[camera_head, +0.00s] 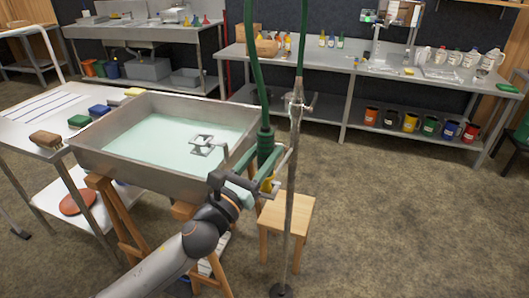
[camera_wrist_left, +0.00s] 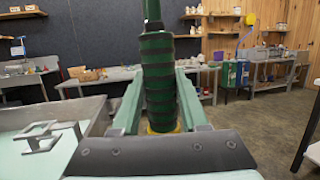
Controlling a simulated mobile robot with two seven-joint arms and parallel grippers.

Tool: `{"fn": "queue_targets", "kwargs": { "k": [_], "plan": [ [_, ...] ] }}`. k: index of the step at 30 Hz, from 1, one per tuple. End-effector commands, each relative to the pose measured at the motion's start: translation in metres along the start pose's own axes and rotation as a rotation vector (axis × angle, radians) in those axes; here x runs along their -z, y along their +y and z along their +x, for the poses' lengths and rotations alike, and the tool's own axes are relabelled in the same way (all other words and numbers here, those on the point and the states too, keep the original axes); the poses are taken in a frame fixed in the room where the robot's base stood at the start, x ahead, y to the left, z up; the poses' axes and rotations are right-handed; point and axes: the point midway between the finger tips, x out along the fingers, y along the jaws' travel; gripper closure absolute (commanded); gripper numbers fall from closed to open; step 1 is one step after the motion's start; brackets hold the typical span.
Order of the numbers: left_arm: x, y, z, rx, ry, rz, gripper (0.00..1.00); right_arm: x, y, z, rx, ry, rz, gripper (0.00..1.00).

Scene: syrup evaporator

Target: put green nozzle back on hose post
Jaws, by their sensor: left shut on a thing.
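The green nozzle (camera_head: 265,142) stands roughly upright on its hose (camera_head: 252,60), which runs up out of the top of the head view. In the left wrist view the ribbed green nozzle (camera_wrist_left: 158,85) sits between the two teal fingers. My left gripper (camera_head: 262,180) is shut on the nozzle near its lower, yellow end. The hose post (camera_head: 291,190) is a thin grey pole with a round foot on the floor and a small bracket (camera_head: 298,103) near its top. The nozzle is just left of the post, below bracket height; I cannot tell their gap in depth. My right gripper is not in view.
A steel pan (camera_head: 95,160) of pale green liquid on wooden legs is left of the nozzle. A small wooden stool (camera_head: 288,212) stands beside the post.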

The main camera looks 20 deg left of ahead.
Motion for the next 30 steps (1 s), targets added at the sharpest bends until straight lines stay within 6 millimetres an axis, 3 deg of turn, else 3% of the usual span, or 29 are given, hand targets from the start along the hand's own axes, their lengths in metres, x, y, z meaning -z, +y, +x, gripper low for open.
{"fn": "queue_targets", "kwargs": {
  "k": [30],
  "plan": [
    [0.009, 0.000, -0.003, 0.000, -0.003, 0.000, 1.00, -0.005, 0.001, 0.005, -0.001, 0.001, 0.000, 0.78]
  ]
}}
